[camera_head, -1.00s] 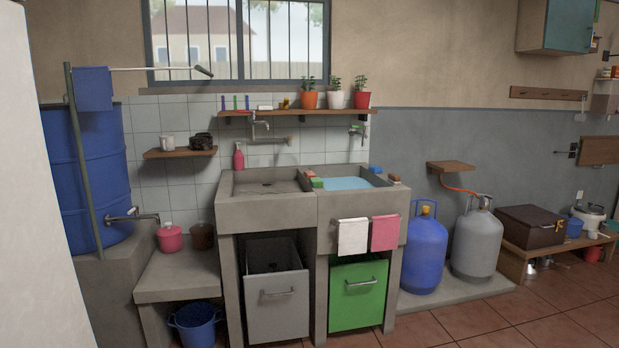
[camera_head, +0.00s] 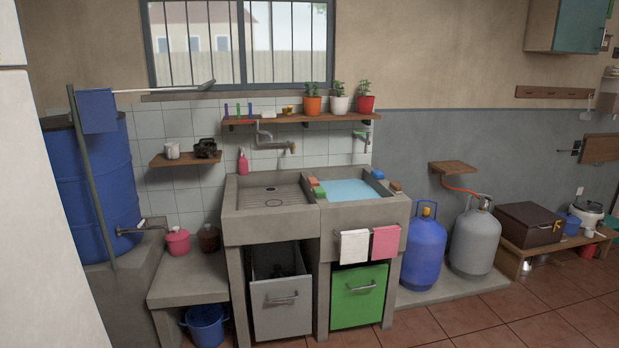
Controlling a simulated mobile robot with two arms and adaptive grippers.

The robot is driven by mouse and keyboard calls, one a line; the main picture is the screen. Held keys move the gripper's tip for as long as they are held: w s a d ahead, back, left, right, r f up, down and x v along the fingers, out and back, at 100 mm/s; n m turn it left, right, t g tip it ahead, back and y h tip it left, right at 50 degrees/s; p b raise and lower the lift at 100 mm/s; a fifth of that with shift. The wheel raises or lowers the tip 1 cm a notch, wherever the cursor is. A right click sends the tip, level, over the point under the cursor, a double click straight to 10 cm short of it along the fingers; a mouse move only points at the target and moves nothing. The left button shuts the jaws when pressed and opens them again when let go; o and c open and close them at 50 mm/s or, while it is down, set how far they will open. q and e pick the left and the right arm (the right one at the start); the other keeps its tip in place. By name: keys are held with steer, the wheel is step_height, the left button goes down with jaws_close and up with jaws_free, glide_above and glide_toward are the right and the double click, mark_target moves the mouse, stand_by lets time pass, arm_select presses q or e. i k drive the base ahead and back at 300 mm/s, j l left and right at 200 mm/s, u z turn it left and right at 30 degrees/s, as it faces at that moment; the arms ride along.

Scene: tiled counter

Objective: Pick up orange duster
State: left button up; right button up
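I cannot clearly make out an orange duster. A small orange-red block (camera_head: 312,181) lies on the ledge between the two sink basins, touching or very near a green block (camera_head: 318,191). It is too small to tell what it is. A small brown-orange item (camera_head: 396,187) lies on the sink's right rim. A white cloth (camera_head: 354,246) and a pink cloth (camera_head: 385,241) hang over the sink's front. Neither of my grippers is in view.
The concrete sink (camera_head: 265,229) stands ahead, with a grey drawer (camera_head: 282,308) and a green drawer (camera_head: 358,297) below. A blue gas cylinder (camera_head: 423,255) and a grey one (camera_head: 473,243) stand to the right. A pale upright surface (camera_head: 45,220) blocks the left edge. Tiled floor is free at lower right.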

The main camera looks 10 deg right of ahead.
mark_target(312, 182)
steer(key=i+l+u, duration=0.1)
steer(key=i, duration=0.5)
steer(key=i+l+u, duration=0.15)
steer(key=i, duration=0.4)
steer(key=i+l+u, duration=0.1)
steer(key=i, duration=0.5)
